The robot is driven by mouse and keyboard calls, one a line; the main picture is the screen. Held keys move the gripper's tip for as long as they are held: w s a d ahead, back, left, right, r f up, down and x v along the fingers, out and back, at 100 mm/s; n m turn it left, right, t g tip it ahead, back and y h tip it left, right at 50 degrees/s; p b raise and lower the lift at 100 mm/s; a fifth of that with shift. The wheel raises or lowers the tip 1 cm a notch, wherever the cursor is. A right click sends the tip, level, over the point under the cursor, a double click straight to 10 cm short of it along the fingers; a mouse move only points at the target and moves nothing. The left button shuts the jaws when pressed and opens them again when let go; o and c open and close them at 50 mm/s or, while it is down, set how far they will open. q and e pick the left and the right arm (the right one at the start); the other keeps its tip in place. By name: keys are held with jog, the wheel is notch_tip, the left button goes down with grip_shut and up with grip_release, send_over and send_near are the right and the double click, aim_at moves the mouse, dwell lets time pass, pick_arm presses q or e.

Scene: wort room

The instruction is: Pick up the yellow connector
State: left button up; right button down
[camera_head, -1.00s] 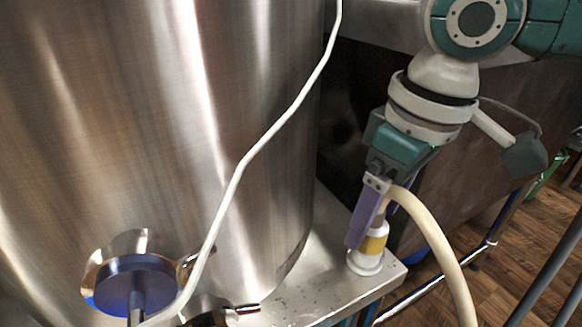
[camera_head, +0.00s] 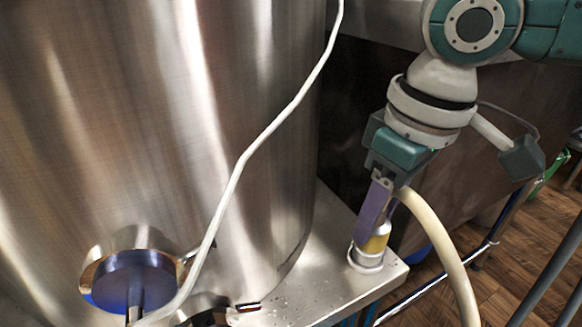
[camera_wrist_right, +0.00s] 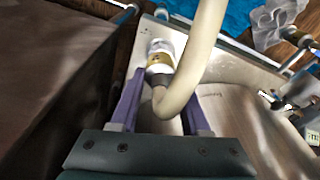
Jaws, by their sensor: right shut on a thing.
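The yellow connector (camera_head: 376,243) is a yellow band with white parts on the end of a cream hose (camera_head: 445,250). It stands near the corner of the metal ledge and appears to touch it. My right gripper (camera_head: 370,232) points down, its purple fingers around the connector and shut on it. The near finger hides part of the connector. In the right wrist view the connector (camera_wrist_right: 160,66) shows beyond the fingertips, and the hose passes between the fingers across the picture. My left gripper is not in view.
A large steel tank (camera_head: 150,130) fills the left, with a round fitting (camera_head: 135,280) low on it and a white cable (camera_head: 237,170) across its front. The ledge (camera_head: 325,280) is wet but otherwise clear beside the connector. A dark vessel (camera_head: 500,130) stands behind my right arm.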

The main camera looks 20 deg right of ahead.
dwell(0.4)
jog(key=shift+s+a+r+p, duration=0.1)
jog(key=shift+r+p, duration=0.3)
jog(key=shift+p, duration=0.15)
notch_tip(320, 180, up, 7)
jog(key=p, duration=0.4)
jog(key=shift+r+p, duration=0.1)
jog(key=shift+p, duration=0.25)
jog(key=s+a+f+p, duration=0.1)
jog(key=s+a+p, duration=0.4)
jog(key=s+a, duration=0.7)
jog(key=s, duration=0.3)
jog(key=shift+a, duration=0.35)
jog(key=shift+s+r, duration=0.1)
notch_tip(320, 180, up, 4)
jog(key=p, duration=0.6)
jog(key=shift+r+p, duration=0.15)
jog(key=shift+p, duration=0.15)
